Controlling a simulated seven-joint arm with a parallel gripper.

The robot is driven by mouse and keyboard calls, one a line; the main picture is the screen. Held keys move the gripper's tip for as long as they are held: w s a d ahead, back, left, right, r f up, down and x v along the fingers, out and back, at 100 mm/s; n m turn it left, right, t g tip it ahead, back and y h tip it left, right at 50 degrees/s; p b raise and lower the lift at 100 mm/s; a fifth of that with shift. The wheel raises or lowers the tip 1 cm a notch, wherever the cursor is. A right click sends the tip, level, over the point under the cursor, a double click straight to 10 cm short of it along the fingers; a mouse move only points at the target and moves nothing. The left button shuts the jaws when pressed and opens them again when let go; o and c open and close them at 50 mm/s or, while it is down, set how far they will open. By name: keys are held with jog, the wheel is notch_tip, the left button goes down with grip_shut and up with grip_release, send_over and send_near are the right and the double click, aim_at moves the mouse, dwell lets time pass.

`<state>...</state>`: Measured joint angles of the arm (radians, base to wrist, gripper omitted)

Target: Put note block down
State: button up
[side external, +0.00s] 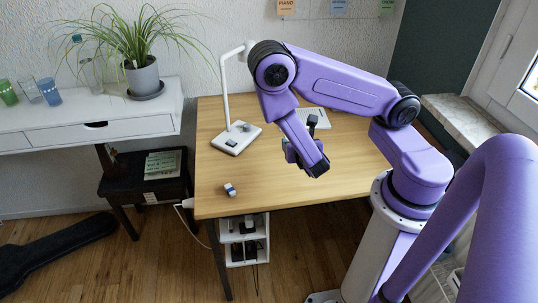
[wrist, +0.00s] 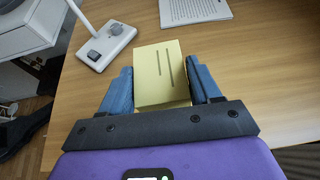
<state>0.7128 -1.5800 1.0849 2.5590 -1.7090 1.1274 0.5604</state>
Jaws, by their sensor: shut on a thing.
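The note block is a pale yellow block (wrist: 158,90) with two thin dark lines on its top face. In the wrist view it sits between the two blue fingers of my gripper (wrist: 160,66), which is shut on it. In the side view my gripper (side external: 291,152) is over the middle of the wooden desk (side external: 245,165). The block cannot be made out there, behind my arm and fingers. I cannot tell whether the block touches the desk or is above it.
A white desk lamp (side external: 236,138) stands at the back left; its base also shows in the wrist view (wrist: 106,45). A white printed sheet or booklet (wrist: 195,10) lies beyond the block. A small blue-and-white item (side external: 230,190) lies near the front left edge. The right side is clear.

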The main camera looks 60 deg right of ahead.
jog(key=shift+w+d, duration=0.1)
jog(key=shift+w, duration=0.4)
jog(key=shift+w+d+f, duration=0.2)
jog(key=shift+w+f, duration=0.1)
jog(key=shift+w, duration=0.4)
jog(key=w+d+f, duration=0.2)
jog(key=w+f, duration=0.1)
jog(key=w, duration=0.3)
send_over(266, 157)
jog(key=f, duration=0.5)
jog(key=shift+s+a+f, duration=0.1)
jog(key=shift+s+f, duration=0.05)
jog(key=shift+s, duration=0.2)
jog(key=shift+w+f, duration=0.3)
jog(key=shift+f, duration=1.6)
jog(key=shift+f, duration=0.1)
jog(key=o, duration=1.1)
